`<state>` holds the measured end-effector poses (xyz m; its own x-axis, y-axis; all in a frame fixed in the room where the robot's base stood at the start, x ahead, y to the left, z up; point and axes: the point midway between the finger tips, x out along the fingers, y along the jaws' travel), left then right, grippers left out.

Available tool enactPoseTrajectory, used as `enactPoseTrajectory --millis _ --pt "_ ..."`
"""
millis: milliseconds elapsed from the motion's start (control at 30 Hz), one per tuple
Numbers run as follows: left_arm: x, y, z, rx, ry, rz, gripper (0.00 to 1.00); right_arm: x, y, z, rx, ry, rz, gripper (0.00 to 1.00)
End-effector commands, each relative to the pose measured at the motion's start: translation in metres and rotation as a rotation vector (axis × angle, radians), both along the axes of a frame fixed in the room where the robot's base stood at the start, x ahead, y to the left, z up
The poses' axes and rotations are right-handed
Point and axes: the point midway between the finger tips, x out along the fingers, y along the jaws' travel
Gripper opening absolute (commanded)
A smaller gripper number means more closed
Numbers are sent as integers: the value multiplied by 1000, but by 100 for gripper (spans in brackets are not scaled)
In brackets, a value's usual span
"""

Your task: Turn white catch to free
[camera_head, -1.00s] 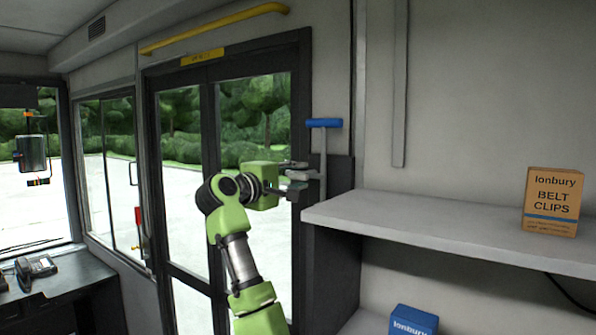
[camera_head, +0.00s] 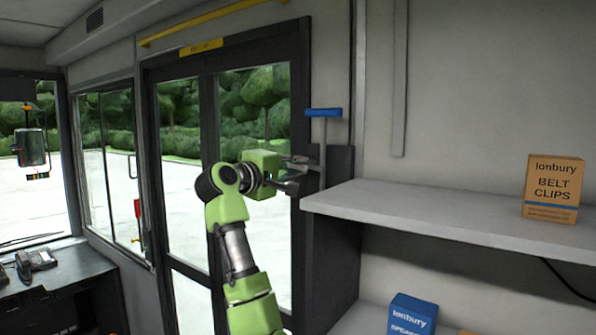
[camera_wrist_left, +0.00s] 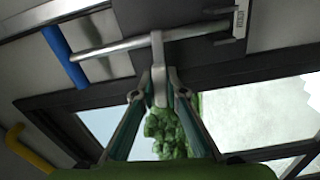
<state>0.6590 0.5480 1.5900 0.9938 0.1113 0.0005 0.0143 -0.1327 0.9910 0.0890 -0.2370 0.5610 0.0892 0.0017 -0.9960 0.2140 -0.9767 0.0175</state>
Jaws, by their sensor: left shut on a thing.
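The white catch (camera_wrist_left: 158,72) shows as a pale, narrow lever in the left wrist view, hanging from a metal rod in front of a dark panel. My left gripper (camera_wrist_left: 159,90) has its two fingertips on either side of the catch and is shut on it. In the head view my left gripper (camera_head: 300,172) is at the dark door post, below a blue T-handle (camera_head: 323,112) on a grey stem. The catch is too small and partly hidden by the fingers to make out there. My right gripper is not in view.
A grey shelf (camera_head: 400,213) juts out just right of the gripper, with a belt clips box (camera_head: 553,188) on it. A blue box (camera_head: 412,315) stands below. The glazed door (camera_head: 185,130) and a yellow rail (camera_head: 215,18) are behind and above the arm.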

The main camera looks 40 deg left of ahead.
Motion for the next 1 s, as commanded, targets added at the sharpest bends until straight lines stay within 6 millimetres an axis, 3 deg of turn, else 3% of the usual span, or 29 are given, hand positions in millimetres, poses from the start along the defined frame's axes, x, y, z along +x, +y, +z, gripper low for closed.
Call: enactPoseTrajectory --millis 400,1000 --pt "0 1 -6 374 50 1 0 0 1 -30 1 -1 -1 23" --pt "1 1 -5 940 116 -3 0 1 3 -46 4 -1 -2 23"
